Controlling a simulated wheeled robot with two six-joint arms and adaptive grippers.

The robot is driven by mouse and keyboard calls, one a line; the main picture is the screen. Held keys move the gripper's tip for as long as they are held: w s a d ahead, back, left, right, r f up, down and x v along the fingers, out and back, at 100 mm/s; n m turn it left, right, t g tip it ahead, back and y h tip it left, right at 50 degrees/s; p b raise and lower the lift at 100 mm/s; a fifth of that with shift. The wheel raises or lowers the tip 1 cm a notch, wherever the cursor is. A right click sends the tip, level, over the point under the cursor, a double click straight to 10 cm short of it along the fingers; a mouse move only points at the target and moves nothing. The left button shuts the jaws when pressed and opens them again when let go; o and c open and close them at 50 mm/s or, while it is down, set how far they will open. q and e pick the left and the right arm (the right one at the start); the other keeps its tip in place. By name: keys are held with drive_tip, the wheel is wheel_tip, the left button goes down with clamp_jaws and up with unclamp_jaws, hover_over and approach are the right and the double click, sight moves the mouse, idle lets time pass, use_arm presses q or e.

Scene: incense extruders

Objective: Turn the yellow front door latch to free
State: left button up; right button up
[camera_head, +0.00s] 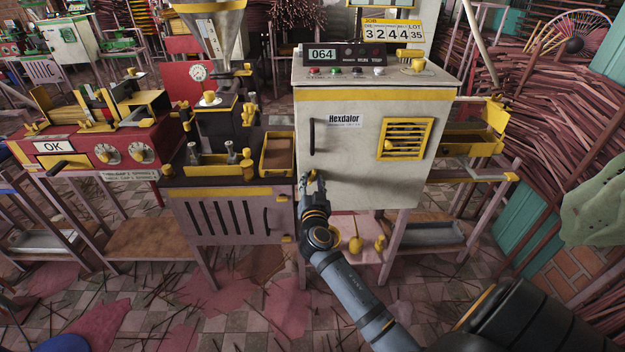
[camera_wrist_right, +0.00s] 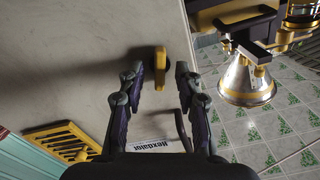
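The yellow latch (camera_wrist_right: 160,60) stands out from the pale front door in the right wrist view, its long side running up and down in that picture. The door (camera_head: 355,160) belongs to the pale Hexdalor cabinet in the head view. My right gripper (camera_wrist_right: 160,78) is open, with one finger on each side of the latch's line. Whether a fingertip touches the latch cannot be told. In the head view the right gripper (camera_head: 312,178) is at the door's lower left and largely hides the latch. My left gripper is not in view.
A dark door handle (camera_head: 312,136) is above the right gripper in the head view, and a yellow vent (camera_head: 406,139) is to its right. A yellow-rimmed tray (camera_head: 278,153) stands close left of the cabinet. A metal funnel (camera_wrist_right: 246,80) shows in the wrist view.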

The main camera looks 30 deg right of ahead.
drive_tip(key=shift+w+d, duration=0.2)
drive_tip(key=shift+w, duration=0.1)
clamp_jaws()
